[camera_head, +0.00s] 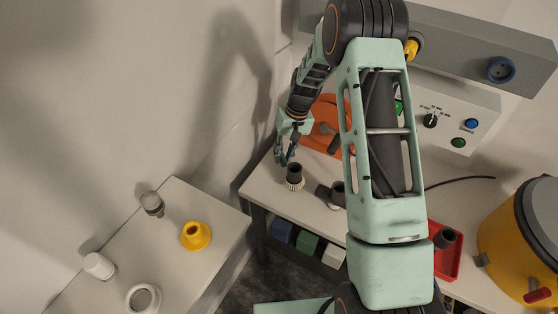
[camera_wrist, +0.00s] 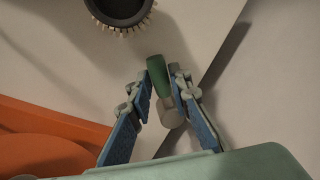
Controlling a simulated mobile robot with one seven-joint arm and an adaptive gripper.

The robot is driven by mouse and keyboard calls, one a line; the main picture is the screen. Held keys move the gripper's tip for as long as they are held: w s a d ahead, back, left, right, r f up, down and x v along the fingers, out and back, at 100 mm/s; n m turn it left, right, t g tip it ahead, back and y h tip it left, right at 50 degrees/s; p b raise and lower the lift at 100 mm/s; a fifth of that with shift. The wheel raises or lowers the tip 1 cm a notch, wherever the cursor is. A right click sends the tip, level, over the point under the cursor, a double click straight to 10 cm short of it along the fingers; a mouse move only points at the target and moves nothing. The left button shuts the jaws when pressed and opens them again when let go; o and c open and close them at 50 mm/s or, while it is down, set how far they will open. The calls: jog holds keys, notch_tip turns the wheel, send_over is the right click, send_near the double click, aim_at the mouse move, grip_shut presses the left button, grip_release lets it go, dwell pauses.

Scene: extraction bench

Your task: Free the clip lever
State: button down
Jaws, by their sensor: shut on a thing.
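My gripper (camera_head: 286,158) points down over the far left part of the bench, beside the orange housing (camera_head: 325,140). In the wrist view its blue-padded fingers (camera_wrist: 165,82) are closed on a small lever-like piece with a green grip (camera_wrist: 157,74) and a pale round end (camera_wrist: 171,117). I take this for the clip lever, but what it is attached to cannot be made out. The orange housing also fills the lower left of the wrist view (camera_wrist: 45,145). In the head view the fingers hide the green piece.
A dark round brush nozzle (camera_head: 294,176) stands close to my gripper, also in the wrist view (camera_wrist: 120,10). Another dark fitting (camera_head: 335,194), a red tray (camera_head: 457,268) and a yellow vacuum (camera_head: 510,240) are further right.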

jog(key=shift+w+d+n+g+b, duration=0.2)
jog(key=shift+d+n+b, duration=0.25)
jog(key=shift+n, duration=0.45)
jog(key=shift+w+d+n+g+b, duration=0.15)
jog(key=shift+d+n+b, duration=0.3)
jog(key=shift+n, duration=0.45)
jog(key=c, duration=1.8)
grip_release()
jog(key=shift+r, duration=0.15)
jog(key=v, duration=1.1)
jog(key=shift+r, duration=0.45)
